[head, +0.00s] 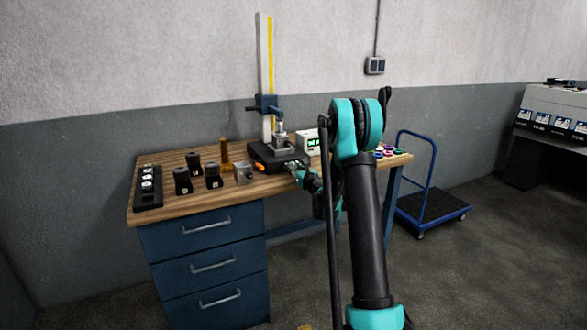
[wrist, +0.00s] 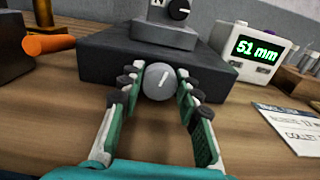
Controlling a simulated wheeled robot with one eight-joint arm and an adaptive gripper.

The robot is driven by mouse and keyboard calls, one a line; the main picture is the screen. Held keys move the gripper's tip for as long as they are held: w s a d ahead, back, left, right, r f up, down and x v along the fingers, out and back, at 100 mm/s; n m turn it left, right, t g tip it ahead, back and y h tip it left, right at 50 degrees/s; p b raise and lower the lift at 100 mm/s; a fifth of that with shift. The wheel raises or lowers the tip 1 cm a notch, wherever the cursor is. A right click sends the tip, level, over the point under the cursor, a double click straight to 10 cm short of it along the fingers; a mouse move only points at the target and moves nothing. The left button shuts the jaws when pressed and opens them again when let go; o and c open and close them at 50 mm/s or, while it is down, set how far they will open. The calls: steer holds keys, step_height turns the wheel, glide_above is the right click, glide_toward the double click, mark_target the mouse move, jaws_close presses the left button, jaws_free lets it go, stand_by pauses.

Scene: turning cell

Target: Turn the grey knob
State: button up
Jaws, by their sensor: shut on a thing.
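The grey knob (wrist: 160,81) is a round, light grey dial with a white pointer line, on the front face of a black base block (wrist: 104,62) in the wrist view. The line tilts slightly right of upright. My gripper (wrist: 160,88) has a fingertip on each side of the knob and is shut on it. In the head view my gripper (head: 297,170) reaches the front of the base on the bench; the knob is too small to make out there. A display (wrist: 257,49) right of the base reads 51 mm.
A black knob (wrist: 179,9) sits on the grey block above the base. An orange-handled tool (wrist: 48,44) lies left, and a printed card (wrist: 292,125) lies right. Several black holders (head: 182,181) stand on the bench's left part. A blue cart (head: 432,205) stands right of the bench.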

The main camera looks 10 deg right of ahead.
steer(key=n, duration=0.5)
steer(key=shift+a, duration=0.1)
steer(key=n, duration=0.5)
steer(key=shift+s+f, duration=0.1)
stand_by(0.4)
steer(key=o, duration=1.2)
steer(key=shift+c, duration=0.2)
